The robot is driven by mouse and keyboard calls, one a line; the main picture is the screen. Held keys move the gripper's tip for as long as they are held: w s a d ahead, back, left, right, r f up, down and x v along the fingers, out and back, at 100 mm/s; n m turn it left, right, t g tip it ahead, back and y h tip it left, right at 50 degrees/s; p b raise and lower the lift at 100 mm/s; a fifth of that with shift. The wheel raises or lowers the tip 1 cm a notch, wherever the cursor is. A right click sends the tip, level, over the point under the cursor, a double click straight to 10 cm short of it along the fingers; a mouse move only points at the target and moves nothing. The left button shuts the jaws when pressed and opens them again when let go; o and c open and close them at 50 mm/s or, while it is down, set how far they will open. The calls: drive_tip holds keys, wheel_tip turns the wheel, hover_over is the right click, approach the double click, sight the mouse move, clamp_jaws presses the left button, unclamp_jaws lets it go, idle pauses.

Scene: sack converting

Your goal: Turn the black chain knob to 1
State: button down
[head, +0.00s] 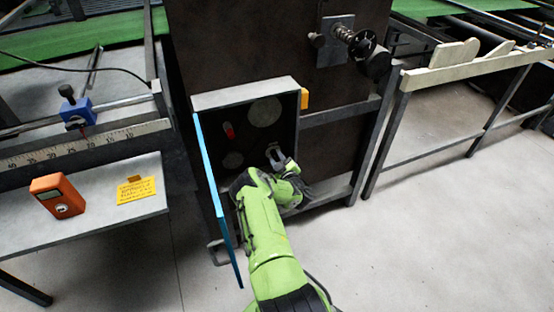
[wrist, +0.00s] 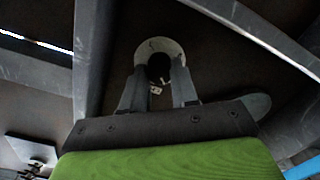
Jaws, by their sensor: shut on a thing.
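An open dark box (head: 245,92) with a pale top edge is fixed to the front of a dark machine body. My gripper (head: 277,160) reaches into its lower right part. In the wrist view my gripper (wrist: 159,82) has its two fingers closed on the sides of a black knob (wrist: 158,67). A pale round dial plate (wrist: 158,46) lies behind the knob. The dial's numbers and the knob's pointer cannot be read. In the head view my gripper mostly hides the knob.
A blue door (head: 213,185) stands open at the box's left. Inside are a red part (head: 228,130) and a large pale disc (head: 264,112). An orange device (head: 57,196) and a yellow note (head: 136,190) lie on the left table. Floor at right is clear.

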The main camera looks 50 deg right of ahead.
drive_tip(key=shift+f, duration=0.1)
idle(0.3)
drive_tip(key=c, duration=0.9)
unclamp_jaws()
drive_tip(key=shift+o, duration=0.2)
drive_tip(key=p+v, duration=0.6)
drive_tip(key=v, duration=1)
drive_tip(key=shift+p, duration=0.4)
drive_tip(key=shift+w, duration=0.1)
